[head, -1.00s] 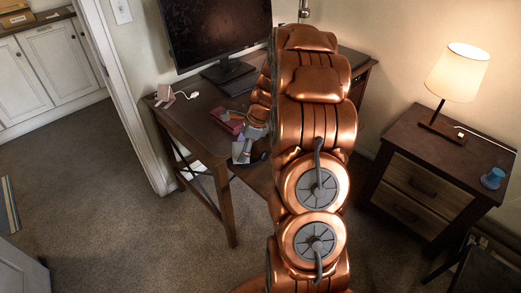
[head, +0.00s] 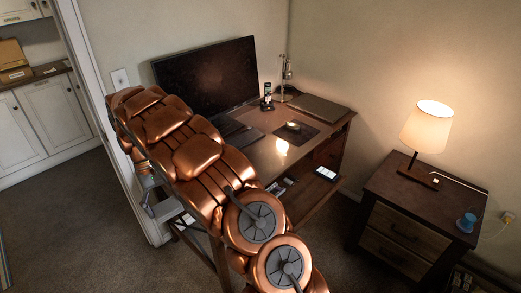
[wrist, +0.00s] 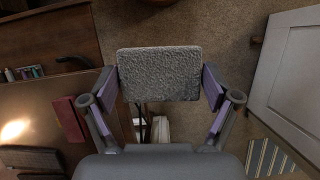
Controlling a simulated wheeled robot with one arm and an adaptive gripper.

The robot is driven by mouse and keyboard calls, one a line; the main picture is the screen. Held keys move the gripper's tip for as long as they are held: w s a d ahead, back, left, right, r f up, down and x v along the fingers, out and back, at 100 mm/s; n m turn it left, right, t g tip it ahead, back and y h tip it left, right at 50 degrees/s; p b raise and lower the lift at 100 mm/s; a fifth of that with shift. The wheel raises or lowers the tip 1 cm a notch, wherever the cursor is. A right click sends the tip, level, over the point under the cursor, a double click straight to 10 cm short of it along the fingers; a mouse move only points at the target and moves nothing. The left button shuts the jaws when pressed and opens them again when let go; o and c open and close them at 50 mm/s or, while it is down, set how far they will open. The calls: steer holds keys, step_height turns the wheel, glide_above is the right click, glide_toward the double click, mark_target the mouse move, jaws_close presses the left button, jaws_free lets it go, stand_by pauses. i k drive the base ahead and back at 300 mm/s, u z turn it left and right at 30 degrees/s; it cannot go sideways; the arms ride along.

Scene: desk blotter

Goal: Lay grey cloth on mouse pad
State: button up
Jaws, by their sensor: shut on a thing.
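The grey cloth (wrist: 160,74) shows in the wrist view as a small, flat, rough-textured rectangle between my two fingers. My gripper (wrist: 160,90) is shut on it and holds it over the carpet, beside the desk. In the head view my gripper (head: 160,205) is at the desk's left end, partly hidden by my arm; the cloth is hard to make out there. The mouse pad (head: 310,132) is a dark sheet on the desk's right part, in front of the laptop. A small object (head: 293,126) lies on it. My gripper is well to the left of the pad.
The desk (head: 262,152) carries a monitor (head: 208,77), a closed laptop (head: 318,107), a phone on a stand (head: 267,98) and a metal lamp (head: 286,82). A red notebook (wrist: 70,118) lies near the desk edge. A white cabinet door (wrist: 292,75) is at the right in the wrist view.

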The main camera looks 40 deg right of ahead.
mark_target(298, 138)
steer(key=z, duration=2.4)
steer(key=i, duration=1.65)
steer(key=u, duration=2.6)
